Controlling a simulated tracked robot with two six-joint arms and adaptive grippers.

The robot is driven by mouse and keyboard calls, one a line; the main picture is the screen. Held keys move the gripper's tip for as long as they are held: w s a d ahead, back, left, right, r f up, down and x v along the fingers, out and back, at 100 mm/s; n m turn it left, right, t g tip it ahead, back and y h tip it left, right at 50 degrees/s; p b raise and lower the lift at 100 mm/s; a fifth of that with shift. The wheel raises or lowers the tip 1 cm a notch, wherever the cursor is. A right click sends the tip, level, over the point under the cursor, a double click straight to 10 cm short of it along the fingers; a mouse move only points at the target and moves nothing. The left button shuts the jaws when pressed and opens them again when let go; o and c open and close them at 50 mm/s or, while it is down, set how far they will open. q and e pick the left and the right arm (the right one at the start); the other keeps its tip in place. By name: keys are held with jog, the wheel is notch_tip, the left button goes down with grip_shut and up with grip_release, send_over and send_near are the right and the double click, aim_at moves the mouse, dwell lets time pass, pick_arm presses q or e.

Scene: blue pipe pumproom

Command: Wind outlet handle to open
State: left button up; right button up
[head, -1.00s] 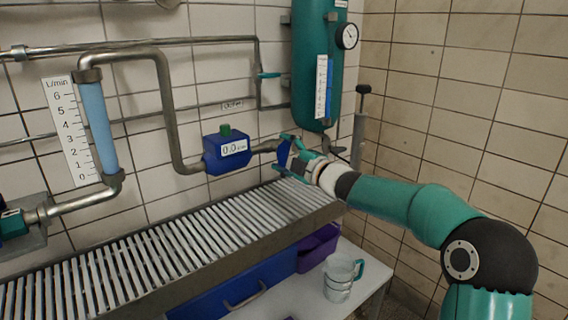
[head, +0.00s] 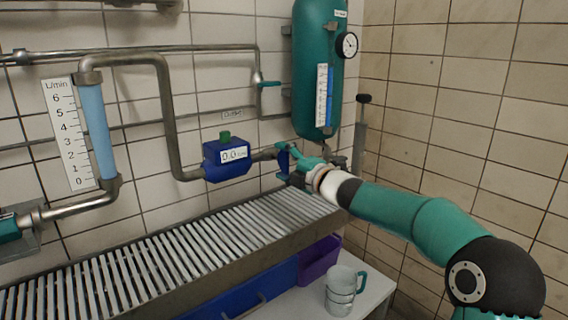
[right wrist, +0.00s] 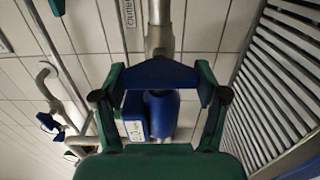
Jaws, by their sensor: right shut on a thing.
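The blue outlet handle (head: 282,161) is at the end of the pipe to the right of the blue flow meter, above the right end of the slatted grate. My right gripper (head: 287,163) is shut on it, its teal fingers partly covering it in the head view. In the right wrist view the handle (right wrist: 160,74) shows as a blue bar held crosswise between the two fingers (right wrist: 161,88). The pipe runs up behind it. The blue flow meter (head: 226,157) reads about 0.0. The "Outlet" label (head: 233,115) is on the wall above. My left gripper is not in view.
The teal tank (head: 316,70) with its gauge (head: 346,45) stands close above my right gripper. The grate (head: 150,262) runs below. A glass jug (head: 342,290) and a purple bin (head: 319,261) are lower right. A sight tube (head: 97,130) is at left.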

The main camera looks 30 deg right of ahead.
jog(key=shift+a+f, duration=0.15)
jog(key=shift+f, duration=0.2)
jog(key=o, duration=1.2)
jog(key=shift+c, duration=0.2)
jog(key=shift+r, duration=0.15)
jog(key=s+d, duration=0.1)
jog(key=s, duration=1.1)
